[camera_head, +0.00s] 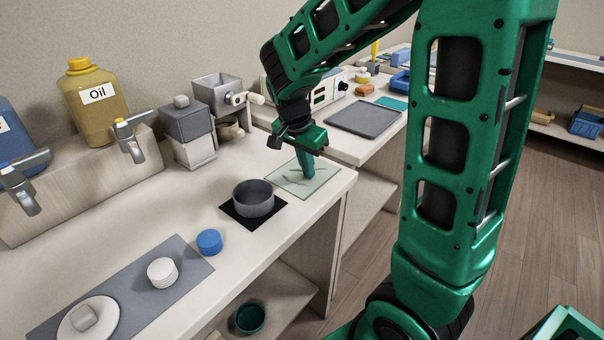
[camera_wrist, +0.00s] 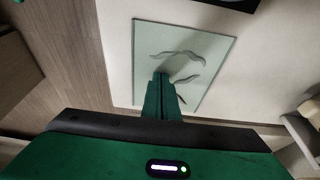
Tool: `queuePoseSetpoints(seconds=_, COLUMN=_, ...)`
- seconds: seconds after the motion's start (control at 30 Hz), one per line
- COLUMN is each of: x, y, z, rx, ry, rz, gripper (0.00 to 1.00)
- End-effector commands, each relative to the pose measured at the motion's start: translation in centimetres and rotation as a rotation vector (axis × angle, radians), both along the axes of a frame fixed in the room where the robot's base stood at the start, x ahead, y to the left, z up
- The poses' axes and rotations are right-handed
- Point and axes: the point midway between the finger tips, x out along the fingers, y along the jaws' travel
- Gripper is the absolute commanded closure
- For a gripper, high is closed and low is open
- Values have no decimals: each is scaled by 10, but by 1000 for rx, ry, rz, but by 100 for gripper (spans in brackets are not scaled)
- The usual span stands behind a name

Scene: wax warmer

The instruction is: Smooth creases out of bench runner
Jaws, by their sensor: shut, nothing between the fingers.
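The bench runner (camera_head: 318,184) is a pale grey-green rectangle lying flat on the bench near its right end. In the wrist view the runner (camera_wrist: 205,45) shows several dark wavy creases near its middle. My gripper (camera_head: 308,172) points down over the runner, its fingers shut with nothing between them. In the wrist view the shut fingertips (camera_wrist: 161,78) are at the creases, partly covering them. The fingertips look at or just above the cloth; I cannot tell whether they touch it.
A dark bowl (camera_head: 254,198) on a black mat stands close by, left and in front of the runner. A grey box device (camera_head: 190,130) and oil jug (camera_head: 97,95) stand at the back. A grey tray (camera_head: 363,119) lies on the farther bench. The bench edge is close to the runner.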

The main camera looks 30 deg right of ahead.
Motion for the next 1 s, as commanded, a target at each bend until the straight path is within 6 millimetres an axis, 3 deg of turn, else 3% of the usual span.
queuePoseSetpoints(seconds=1.0, x=-8, y=20, z=0, rx=-1, ry=0, rz=0, gripper=100)
